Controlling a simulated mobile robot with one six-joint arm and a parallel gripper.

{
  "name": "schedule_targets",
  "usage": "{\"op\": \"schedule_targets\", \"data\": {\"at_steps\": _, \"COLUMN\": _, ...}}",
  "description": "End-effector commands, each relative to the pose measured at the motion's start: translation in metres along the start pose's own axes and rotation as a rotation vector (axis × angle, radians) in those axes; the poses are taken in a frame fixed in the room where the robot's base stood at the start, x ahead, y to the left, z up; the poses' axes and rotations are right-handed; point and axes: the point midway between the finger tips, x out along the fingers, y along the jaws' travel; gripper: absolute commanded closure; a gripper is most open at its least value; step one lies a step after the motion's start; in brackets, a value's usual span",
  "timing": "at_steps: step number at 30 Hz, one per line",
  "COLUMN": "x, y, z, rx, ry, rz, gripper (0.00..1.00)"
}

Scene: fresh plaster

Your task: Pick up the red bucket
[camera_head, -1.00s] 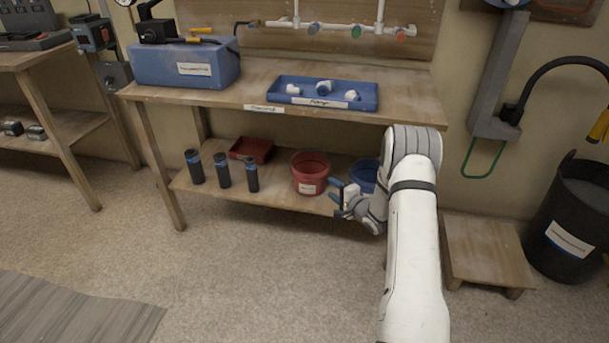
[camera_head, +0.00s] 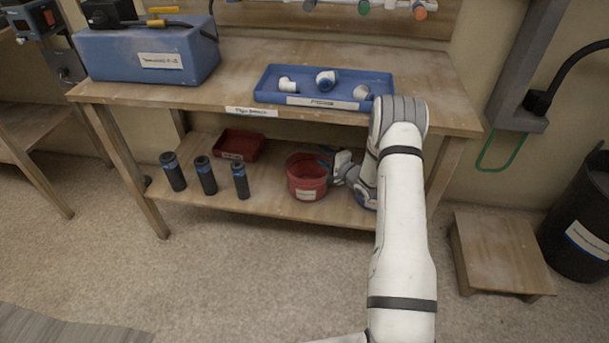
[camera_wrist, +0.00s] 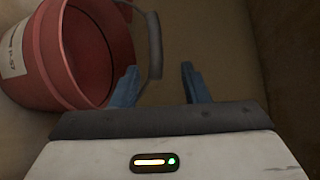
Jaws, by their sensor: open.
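The red bucket (camera_head: 306,180) stands on the lower shelf of the workbench, with a pale label on its front. My gripper (camera_head: 327,160) is at its right side, near the rim, and partly hidden by my own arm. In the wrist view the red bucket (camera_wrist: 58,62) fills the upper left, and its grey handle hangs over the rim towards the fingers. The two blue fingertips of my gripper (camera_wrist: 158,85) are apart with nothing held between them. The left finger overlaps the rim and handle in the picture; I cannot tell whether it touches.
A blue bucket (camera_head: 366,201) is mostly hidden behind my wrist. A red tray (camera_head: 239,146) and several dark cylinders (camera_head: 206,176) stand left on the shelf (camera_head: 265,206). The tabletop (camera_head: 240,72) overhangs it, carrying a blue tray (camera_head: 325,102). A wooden stool (camera_head: 497,250) stands right.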

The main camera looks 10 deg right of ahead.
Motion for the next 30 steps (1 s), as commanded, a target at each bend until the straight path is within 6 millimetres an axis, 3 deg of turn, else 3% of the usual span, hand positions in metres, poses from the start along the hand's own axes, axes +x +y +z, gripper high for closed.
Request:
{"op": "schedule_targets", "data": {"at_steps": 13, "x": 0.065, "y": 0.007, "z": 0.019, "rx": -0.004, "ry": -0.023, "rz": 0.002, "gripper": 0.59}}
{"op": "schedule_targets", "data": {"at_steps": 21, "x": 0.069, "y": 0.005, "z": 0.021, "rx": -0.004, "ry": -0.024, "rz": 0.004, "gripper": 0.59}}
{"op": "schedule_targets", "data": {"at_steps": 30, "x": 0.069, "y": 0.005, "z": 0.021, "rx": -0.004, "ry": -0.025, "rz": 0.003, "gripper": 0.82}}
